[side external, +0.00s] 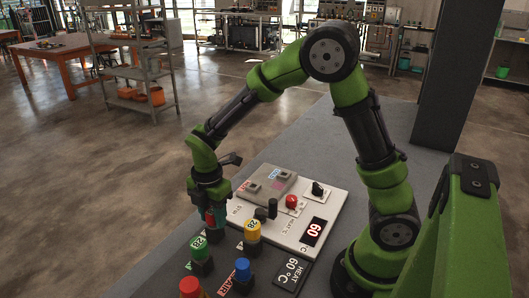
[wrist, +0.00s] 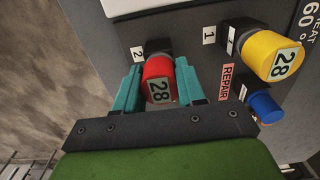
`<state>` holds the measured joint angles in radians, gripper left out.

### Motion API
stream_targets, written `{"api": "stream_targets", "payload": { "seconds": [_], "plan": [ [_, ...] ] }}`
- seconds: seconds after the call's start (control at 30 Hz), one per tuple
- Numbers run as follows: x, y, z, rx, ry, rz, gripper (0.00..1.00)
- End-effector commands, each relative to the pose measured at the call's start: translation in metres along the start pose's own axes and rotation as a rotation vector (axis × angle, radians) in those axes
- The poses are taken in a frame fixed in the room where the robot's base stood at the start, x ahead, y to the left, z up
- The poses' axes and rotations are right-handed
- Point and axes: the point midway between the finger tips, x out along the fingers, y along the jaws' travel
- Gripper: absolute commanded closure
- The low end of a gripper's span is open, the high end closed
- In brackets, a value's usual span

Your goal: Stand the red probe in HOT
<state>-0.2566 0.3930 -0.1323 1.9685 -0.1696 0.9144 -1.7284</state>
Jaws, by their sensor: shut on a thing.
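The red probe (wrist: 158,70) has a red cap with a "28" display and sits between my gripper's teal fingers (wrist: 157,92) in the wrist view. My gripper (side external: 213,217) is shut on it, pointing down low over the bench at the left of the white panel. A black part (wrist: 153,48) shows beyond the cap, beside a "2" label; I cannot tell whether the probe is seated or lifted. A grey block (side external: 265,187) with two dark-topped spots and small coloured labels lies on the panel's far side.
Close by stand a yellow "28" probe (side external: 252,231), a green "28" probe (side external: 200,246), a blue cap (side external: 242,267) and a red cap (side external: 190,287). The white panel (side external: 238,218) carries black cylinders (side external: 272,208), a red knob (side external: 292,201) and a red "60" display (side external: 314,231).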

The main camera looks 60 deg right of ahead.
Motion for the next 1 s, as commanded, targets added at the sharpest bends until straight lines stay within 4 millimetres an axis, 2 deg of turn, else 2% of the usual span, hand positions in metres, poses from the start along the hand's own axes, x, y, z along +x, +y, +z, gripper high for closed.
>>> {"api": "stream_targets", "payload": {
  "seconds": [0.73, 1.0],
  "plan": [
    [-0.008, 0.001, 0.0, 0.0, 0.0, 0.001, 1.0],
    [-0.038, 0.001, 0.0, 0.0, 0.001, 0.005, 1.0]
  ]
}}
